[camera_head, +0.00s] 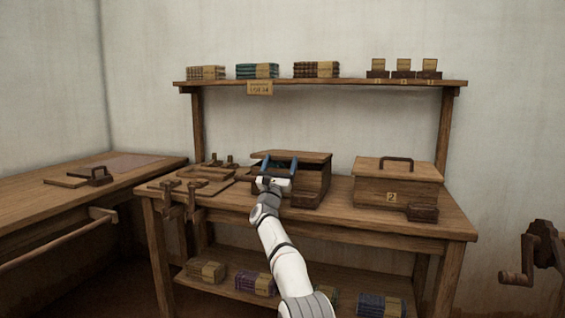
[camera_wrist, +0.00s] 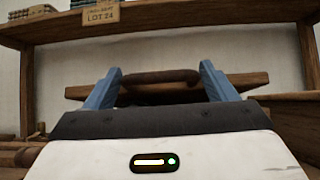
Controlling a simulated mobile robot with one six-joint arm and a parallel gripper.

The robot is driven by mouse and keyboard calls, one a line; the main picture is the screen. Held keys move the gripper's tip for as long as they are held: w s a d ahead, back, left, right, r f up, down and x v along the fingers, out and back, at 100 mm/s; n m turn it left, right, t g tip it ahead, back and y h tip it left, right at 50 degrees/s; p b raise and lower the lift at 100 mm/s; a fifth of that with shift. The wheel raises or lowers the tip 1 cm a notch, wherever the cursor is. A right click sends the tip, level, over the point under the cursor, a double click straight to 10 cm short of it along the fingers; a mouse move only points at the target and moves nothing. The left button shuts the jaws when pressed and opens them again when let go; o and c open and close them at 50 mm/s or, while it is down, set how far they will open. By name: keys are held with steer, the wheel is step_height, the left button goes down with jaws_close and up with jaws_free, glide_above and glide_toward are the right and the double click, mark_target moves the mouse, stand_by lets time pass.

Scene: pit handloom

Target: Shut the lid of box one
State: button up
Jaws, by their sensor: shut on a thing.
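Box one (camera_head: 312,188) is the dark wooden box at the middle of the workbench. Its lid (camera_head: 309,156) stands raised above the box body, with a dark gap below it; the lid also shows in the wrist view (camera_wrist: 255,82). My gripper (camera_head: 281,164) is at the front left of the lid. In the wrist view, the blue fingers of my gripper (camera_wrist: 160,82) stand at the two ends of the lid's brown handle (camera_wrist: 160,77) and are shut on it. My gripper and arm hide part of the box front.
Box two (camera_head: 375,190), marked 2, stands shut to the right with a small dark block (camera_head: 423,212) before it. Wooden tools (camera_head: 190,187) lie at the left of the workbench (camera_head: 340,219). A shelf (camera_head: 340,84) with bundles runs above. A side table (camera_head: 60,205) stands left.

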steer(key=shift+w+d+f, duration=0.25)
steer(key=shift+d+f, duration=0.05)
steer(key=shift+f, duration=0.25)
steer(key=o, duration=1)
steer(key=shift+w+f, duration=0.1)
steer(key=shift+o, duration=0.5)
steer(key=shift+w+d+f, duration=0.1)
steer(key=shift+a+r, duration=0.2)
steer(key=shift+r, duration=0.1)
steer(key=shift+s+f+b, duration=0.1)
steer(key=shift+s+b, duration=0.15)
steer(key=shift+b, duration=0.1)
steer(key=shift+b+v, duration=1.75)
steer(key=shift+v, duration=2.05)
